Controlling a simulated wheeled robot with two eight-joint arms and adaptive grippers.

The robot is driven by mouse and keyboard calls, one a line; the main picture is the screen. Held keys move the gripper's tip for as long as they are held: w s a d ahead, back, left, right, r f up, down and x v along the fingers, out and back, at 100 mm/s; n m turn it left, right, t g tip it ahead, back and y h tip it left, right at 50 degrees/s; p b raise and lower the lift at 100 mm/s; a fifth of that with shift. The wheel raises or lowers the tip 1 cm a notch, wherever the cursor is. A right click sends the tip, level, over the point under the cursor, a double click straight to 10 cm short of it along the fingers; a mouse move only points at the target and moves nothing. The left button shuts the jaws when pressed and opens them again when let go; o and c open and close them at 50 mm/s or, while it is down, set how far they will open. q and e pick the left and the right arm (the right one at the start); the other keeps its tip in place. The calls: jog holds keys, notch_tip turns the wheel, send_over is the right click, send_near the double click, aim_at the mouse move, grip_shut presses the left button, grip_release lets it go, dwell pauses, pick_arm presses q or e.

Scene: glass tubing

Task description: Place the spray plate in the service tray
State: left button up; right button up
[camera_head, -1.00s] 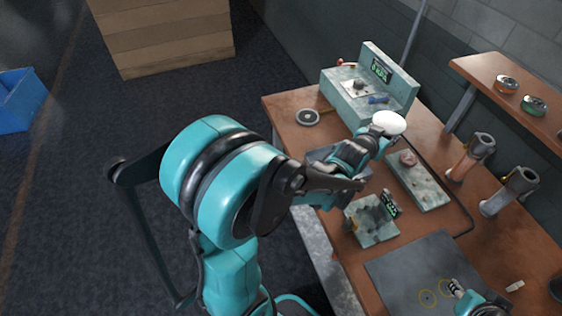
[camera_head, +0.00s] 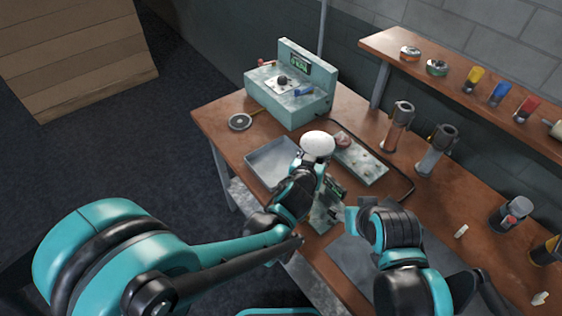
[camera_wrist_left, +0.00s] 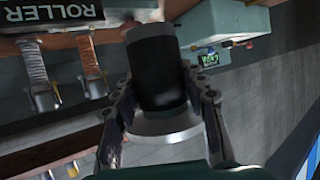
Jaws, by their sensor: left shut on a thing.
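My left gripper (camera_head: 310,166) is shut on a piece with a round white face (camera_head: 318,143), which I take to be the spray plate. In the left wrist view, a black cylinder (camera_wrist_left: 156,65) with a pale disc (camera_wrist_left: 165,127) sits between the fingers of this gripper (camera_wrist_left: 168,105). A shallow grey metal tray (camera_head: 262,157), likely the service tray, lies on the bench just left of the held piece, partly hidden by my left arm. My right gripper (camera_head: 352,214) is over the bench's front part; its fingers are unclear.
A teal machine (camera_head: 287,93) stands behind the tray, with a dark ring (camera_head: 240,122) beside it. A grey plate (camera_head: 362,165) lies right of the held piece. Two upright cylinders (camera_head: 398,125) (camera_head: 437,148) stand farther right. A shelf (camera_head: 455,85) runs along the wall.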

pick_arm(q)
jog(key=w+a+f+b, duration=0.1)
jog(key=w+a+f, duration=0.1)
jog(key=w, duration=0.1)
jog(key=w+a+f+b, duration=0.1)
jog(key=w+a+f, duration=0.1)
jog(key=w, duration=0.1)
jog(key=w+a+f+b, duration=0.1)
jog(key=w+a+f, duration=0.1)
jog(key=shift+w+a+f+b, duration=0.3)
jog(key=shift+w+f+b, duration=0.05)
jog(key=shift+w, duration=0.05)
notch_tip(320, 180, down, 4)
jog(key=shift+f+b, duration=0.1)
jog(key=shift+b, duration=1)
jog(key=shift+f, duration=0.1)
jog(key=o, duration=1.4)
